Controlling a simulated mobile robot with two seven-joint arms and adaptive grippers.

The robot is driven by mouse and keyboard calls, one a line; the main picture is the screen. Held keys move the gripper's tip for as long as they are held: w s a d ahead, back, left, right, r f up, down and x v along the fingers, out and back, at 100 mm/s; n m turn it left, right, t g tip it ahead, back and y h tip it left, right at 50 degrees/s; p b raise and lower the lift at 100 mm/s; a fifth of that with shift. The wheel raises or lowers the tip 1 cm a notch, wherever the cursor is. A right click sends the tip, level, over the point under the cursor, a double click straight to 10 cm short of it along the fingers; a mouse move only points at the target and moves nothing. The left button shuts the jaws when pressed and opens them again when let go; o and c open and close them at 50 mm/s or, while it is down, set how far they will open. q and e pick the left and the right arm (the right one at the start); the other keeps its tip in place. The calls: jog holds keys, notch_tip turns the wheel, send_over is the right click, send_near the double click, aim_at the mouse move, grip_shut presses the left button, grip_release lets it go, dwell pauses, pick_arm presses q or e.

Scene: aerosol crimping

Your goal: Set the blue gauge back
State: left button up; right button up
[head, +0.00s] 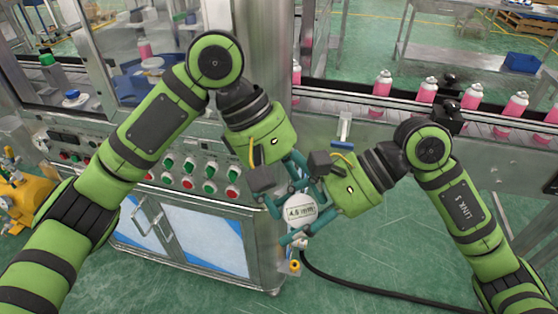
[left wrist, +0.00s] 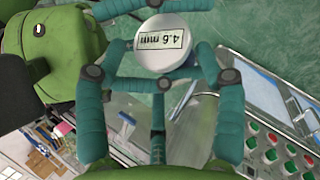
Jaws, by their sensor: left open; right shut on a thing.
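A round gauge (head: 300,208) with a white face and dark print is held in the air between my two grippers. My right gripper (head: 301,226) is shut on the gauge from the right. My left gripper (head: 288,193) is open, its teal fingers close to the gauge and overlapping the right fingers in view. Whether the left fingers touch the gauge is unclear.
A steel cabinet (head: 258,262) with a panel of red and green buttons (head: 188,183) stands at left. A conveyor (head: 500,132) carrying pink cans (head: 382,83) runs behind at right. A black cable (head: 350,284) crosses the green floor.

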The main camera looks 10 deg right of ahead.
pick_arm(q)
jog(key=shift+x, duration=1.4)
jog(key=shift+c, duration=0.4)
jog(key=c, duration=1.2)
pick_arm(e)
jog(key=o, duration=1.5)
